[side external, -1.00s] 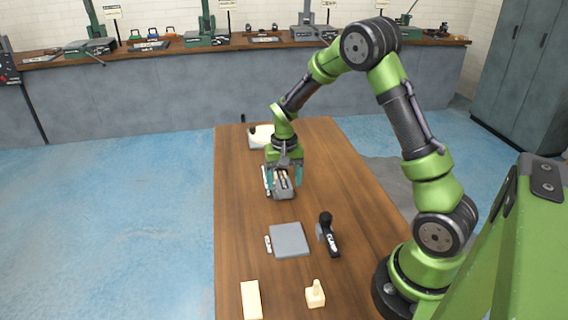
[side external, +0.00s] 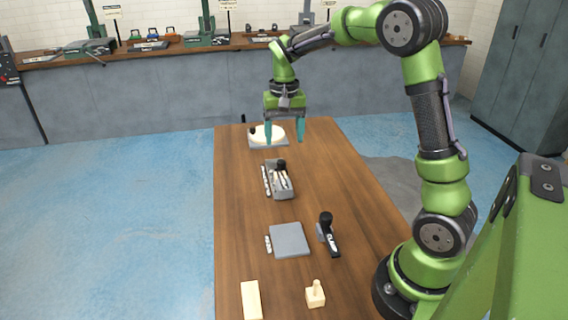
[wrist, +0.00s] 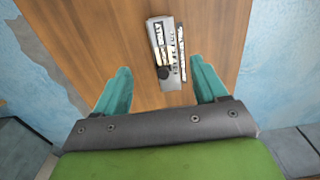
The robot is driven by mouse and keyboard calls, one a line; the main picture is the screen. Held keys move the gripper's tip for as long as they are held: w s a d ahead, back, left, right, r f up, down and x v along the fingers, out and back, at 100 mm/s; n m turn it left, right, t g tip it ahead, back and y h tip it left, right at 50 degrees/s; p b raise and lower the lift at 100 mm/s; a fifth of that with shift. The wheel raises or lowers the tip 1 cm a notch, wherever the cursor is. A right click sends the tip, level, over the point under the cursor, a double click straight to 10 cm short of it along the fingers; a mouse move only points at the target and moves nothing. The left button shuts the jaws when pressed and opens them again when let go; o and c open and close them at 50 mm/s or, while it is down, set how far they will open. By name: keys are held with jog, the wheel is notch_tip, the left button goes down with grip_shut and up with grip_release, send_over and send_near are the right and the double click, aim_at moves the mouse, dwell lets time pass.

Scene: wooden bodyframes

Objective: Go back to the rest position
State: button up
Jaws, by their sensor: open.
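My gripper (side external: 284,138) is raised above the wooden table (side external: 235,215), pointing down, with its two teal fingers spread and nothing between them. It also shows in the wrist view (wrist: 160,85), its fingers apart at either side. The tray also shows in the wrist view (wrist: 172,75), apart from the fingers.
Nearer are a flat grey plate (side external: 290,240), a black-handled clamp (side external: 328,236), a wooden bar (side external: 251,300) and a wooden block with a peg (side external: 315,295). The air around my gripper is clear.

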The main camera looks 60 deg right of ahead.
notch_tip(320, 180, up, 2)
jog(key=shift+r, duration=0.25)
jog(key=s+a+r+n+t+y, duration=0.1)
jog(key=s+a+r+n+t, duration=0.1)
jog(key=s+a, duration=0.5)
jog(key=s+a+r+n+t+y, duration=0.1)
jog(key=s+a+r+n+t, duration=0.1)
jog(key=s+a+t, duration=0.3)
jog(key=shift+s+a+r+n, duration=0.35)
jog(key=shift+s+a+n, duration=0.15)
jog(key=shift+s+a, duration=1.6)
jog(key=shift+s+d, duration=0.25)
jog(key=shift+d, duration=0.05)
